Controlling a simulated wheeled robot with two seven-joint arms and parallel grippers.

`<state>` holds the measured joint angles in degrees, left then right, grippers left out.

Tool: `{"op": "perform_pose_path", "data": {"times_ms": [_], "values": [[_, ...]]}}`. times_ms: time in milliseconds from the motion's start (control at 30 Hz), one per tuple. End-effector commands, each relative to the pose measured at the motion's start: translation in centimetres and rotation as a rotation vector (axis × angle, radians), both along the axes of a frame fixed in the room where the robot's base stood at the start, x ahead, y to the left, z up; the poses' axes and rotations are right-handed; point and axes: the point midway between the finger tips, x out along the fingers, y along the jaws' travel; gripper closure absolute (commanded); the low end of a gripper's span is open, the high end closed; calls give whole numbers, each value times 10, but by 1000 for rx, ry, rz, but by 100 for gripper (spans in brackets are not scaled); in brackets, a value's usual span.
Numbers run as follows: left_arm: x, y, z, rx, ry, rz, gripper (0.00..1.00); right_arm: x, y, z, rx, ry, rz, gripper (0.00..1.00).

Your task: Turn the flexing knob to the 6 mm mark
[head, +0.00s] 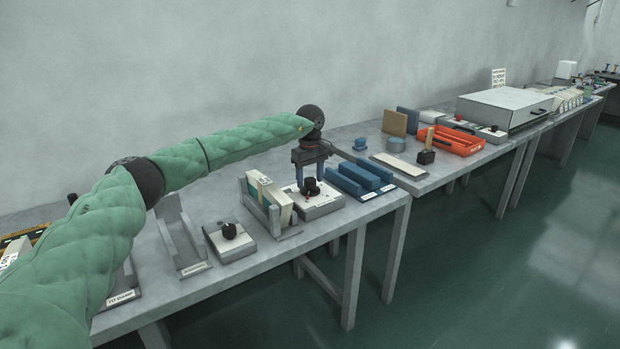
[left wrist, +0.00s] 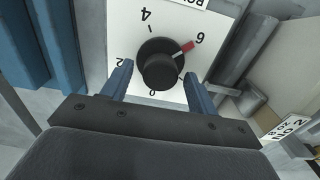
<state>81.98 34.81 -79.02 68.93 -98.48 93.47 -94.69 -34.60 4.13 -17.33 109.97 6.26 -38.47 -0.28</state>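The flexing knob (head: 311,187) is a round black knob on a white dial box (head: 323,208) near the front of the table. In the left wrist view, the knob (left wrist: 160,66) has a red pointer aimed at the mark 6 on the white dial face (left wrist: 130,20). The marks 0, 2 and 4 also show. My left gripper (head: 311,180) points down over the dial. In the left wrist view its two blue fingers (left wrist: 157,75) stand apart, one to each side of the knob, with visible gaps. My right gripper is not in view.
A holder with upright cream boards (head: 268,198) stands close left of the dial box. Blue blocks (head: 362,178) lie close to its right. Another small box with a black knob (head: 229,232) sits further left. An orange tray (head: 458,142) lies on the farther table.

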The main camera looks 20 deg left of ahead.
Motion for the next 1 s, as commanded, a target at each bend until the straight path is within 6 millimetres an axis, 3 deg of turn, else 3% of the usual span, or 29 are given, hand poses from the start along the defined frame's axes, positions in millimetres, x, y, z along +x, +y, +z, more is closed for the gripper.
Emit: {"op": "perform_pose_path", "data": {"times_ms": [367,800,1000], "values": [[0,0,8,1,1,-1,41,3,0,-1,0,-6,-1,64],[0,0,69,0,0,0,41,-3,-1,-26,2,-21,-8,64],[0,0,78,-1,1,0,41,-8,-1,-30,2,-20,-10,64]]}}
